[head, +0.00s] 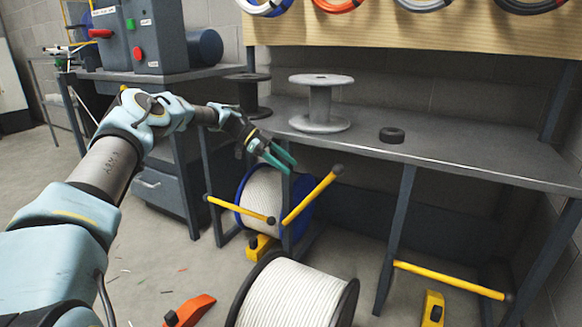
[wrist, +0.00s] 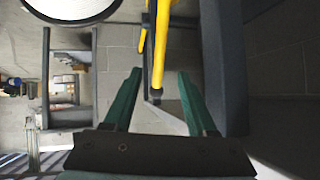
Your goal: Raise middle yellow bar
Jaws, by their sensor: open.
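The middle yellow bar (head: 311,197) is tilted up to the right, with a dark knob at its upper end, below the front edge of the workbench. My gripper (head: 284,160) is open and empty, just above and left of the bar's upper part. In the wrist view the yellow bar (wrist: 161,50) runs down from the top edge into the gap between the open green fingers of my gripper (wrist: 158,85). Its dark end shows there, and neither finger clearly touches it. A left yellow bar (head: 238,209) and a right yellow bar (head: 450,280) slope down to the right.
A blue-rimmed cable reel (head: 262,195) sits behind the bars. A large white cable reel (head: 295,293) stands on the floor in front. Dark legs (head: 395,235) hold up the workbench (head: 450,155), which bears spools and a black ring (head: 392,135).

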